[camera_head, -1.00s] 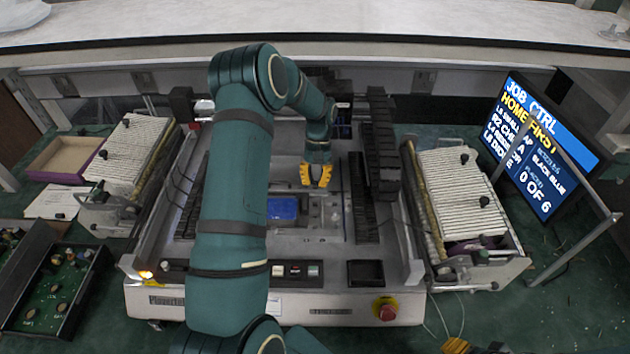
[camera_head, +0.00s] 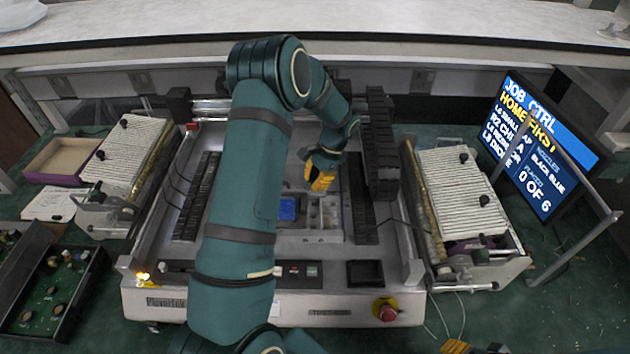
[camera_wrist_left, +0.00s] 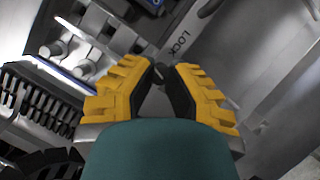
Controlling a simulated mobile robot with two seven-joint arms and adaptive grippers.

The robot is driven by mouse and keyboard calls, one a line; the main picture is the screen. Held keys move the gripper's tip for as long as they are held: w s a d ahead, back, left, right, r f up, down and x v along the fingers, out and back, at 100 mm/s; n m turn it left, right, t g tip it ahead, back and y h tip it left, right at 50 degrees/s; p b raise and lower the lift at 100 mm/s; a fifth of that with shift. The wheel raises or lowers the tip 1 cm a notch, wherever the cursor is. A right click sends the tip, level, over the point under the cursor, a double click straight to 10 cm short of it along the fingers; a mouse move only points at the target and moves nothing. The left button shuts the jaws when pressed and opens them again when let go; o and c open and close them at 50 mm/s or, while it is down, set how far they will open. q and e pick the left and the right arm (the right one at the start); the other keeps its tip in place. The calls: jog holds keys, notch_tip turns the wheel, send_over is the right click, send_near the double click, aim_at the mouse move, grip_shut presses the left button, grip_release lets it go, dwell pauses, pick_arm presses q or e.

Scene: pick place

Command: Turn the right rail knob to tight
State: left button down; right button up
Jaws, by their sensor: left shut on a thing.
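My left gripper (camera_head: 320,178) reaches down into the middle of the machine, right of the blue part (camera_head: 287,208). In the left wrist view, the yellow fingers of my left gripper (camera_wrist_left: 170,75) are closed around a small dark knob (camera_wrist_left: 161,70), mostly hidden between the fingertips. The word LOCK (camera_wrist_left: 185,40) is printed on the metal just beyond it. I take this as the right rail knob; its turn position cannot be read. In the head view the fingers cover it. Part of my right gripper (camera_head: 455,346) shows at the bottom edge; its jaws cannot be made out.
Feeder banks stand left (camera_head: 130,150) and right (camera_head: 460,190) of the machine. A black cable chain (camera_head: 381,140) runs close right of my left gripper. A red stop button (camera_head: 385,309) is on the front panel. A screen (camera_head: 540,145) stands at the right.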

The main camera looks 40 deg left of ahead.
pick_arm(q)
jog(key=shift+s+d+f+m+y, duration=0.1)
jog(key=shift+m+y, duration=0.4)
jog(key=shift+m, duration=0.6)
jog(key=c, duration=0.9)
grip_release()
jog(key=shift+o, duration=0.2)
jog(key=v, duration=1.2)
jog(key=shift+s, duration=0.15)
